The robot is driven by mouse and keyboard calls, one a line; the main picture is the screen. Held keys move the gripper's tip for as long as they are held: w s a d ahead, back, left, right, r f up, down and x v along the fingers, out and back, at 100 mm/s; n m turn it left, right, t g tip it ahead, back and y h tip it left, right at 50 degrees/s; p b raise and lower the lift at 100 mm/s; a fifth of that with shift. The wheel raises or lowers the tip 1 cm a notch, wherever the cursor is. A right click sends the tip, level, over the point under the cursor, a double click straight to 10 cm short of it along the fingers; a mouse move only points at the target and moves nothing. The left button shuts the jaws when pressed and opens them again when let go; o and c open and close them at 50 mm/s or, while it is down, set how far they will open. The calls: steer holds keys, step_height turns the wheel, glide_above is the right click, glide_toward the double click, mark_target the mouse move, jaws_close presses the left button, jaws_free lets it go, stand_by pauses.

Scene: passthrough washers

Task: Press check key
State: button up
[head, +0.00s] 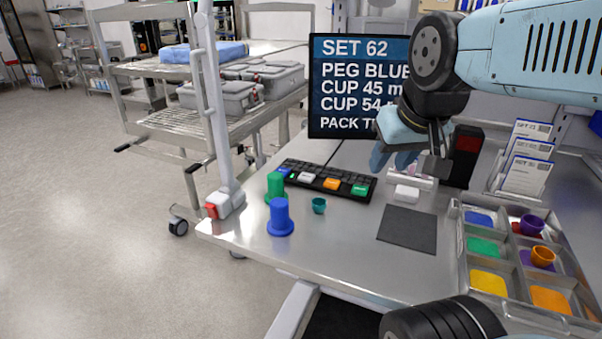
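A black keyboard (318,183) lies at the back of the metal table. It carries larger coloured keys: a blue key (285,171), a white key (307,177), an orange key (331,184) and a green key (359,190). Any marks on these keys are too small to read, so I cannot tell which is the check key. My gripper (408,163) is above the table, to the right of the keyboard and apart from it. Its fingers overlap each other and the things behind, so its opening is unclear.
A screen (350,85) stands behind the keyboard, partly hidden by my arm. A green peg (275,187), a blue peg (281,217) and a teal cup (319,205) stand in front. A dark mat (407,229) and a compartment tray (464,255) lie right.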

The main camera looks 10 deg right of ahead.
jaws_close()
stand_by(1.2)
